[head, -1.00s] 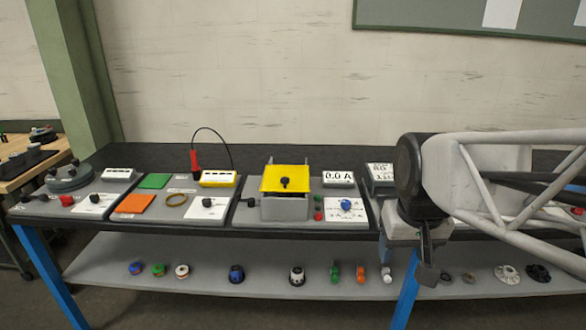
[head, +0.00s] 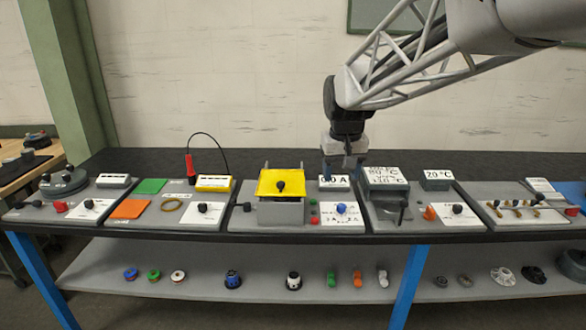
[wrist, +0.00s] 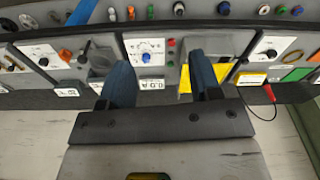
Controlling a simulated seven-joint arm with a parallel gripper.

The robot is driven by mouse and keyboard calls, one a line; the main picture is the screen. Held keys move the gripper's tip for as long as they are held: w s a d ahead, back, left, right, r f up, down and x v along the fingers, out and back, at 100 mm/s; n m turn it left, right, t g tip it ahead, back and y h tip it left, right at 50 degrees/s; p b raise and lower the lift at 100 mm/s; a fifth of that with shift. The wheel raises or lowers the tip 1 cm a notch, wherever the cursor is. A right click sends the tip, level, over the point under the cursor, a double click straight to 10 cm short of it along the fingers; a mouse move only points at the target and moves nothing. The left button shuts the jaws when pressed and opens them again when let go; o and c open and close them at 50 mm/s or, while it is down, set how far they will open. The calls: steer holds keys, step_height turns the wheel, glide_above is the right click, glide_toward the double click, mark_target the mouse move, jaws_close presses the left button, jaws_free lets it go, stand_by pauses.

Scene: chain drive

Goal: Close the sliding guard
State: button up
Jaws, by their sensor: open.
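The sliding guard appears to be the yellow panel (head: 281,180) with a black knob (head: 280,186), on a grey box-like housing (head: 281,213) left of the bench's middle. The panel covers the top and back of the housing; its exact slide position is unclear. My gripper (head: 341,172) is open and empty, pointing down, right of the guard near the "0.0 A" display. In the wrist view my gripper (wrist: 160,80) shows two blue fingers spread apart. The yellow panel (wrist: 185,83) shows beside the right finger, which partly hides it. The knob is not clear there.
The display (head: 333,183) and a white plate with a blue knob (head: 340,208) stand right of the guard. A grey block with a lettered top (head: 385,176) is farther right. A red probe (head: 190,168) with a looped cable stands to the left.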

steer(key=w+a+f+n, duration=0.15)
steer(key=w+a, duration=0.25)
steer(key=w, duration=0.4)
steer(key=w+a+f+m, duration=0.1)
steer(key=w+a+f, duration=0.25)
steer(key=w, duration=0.45)
steer(key=n+g, duration=0.1)
glide_above(281, 182)
step_height(281, 182, down, 6)
steer(key=shift+r, duration=0.2)
steer(key=shift+f, duration=0.15)
steer(key=shift+f, duration=3.8)
steer(key=shift+c, duration=0.2)
jaws_close()
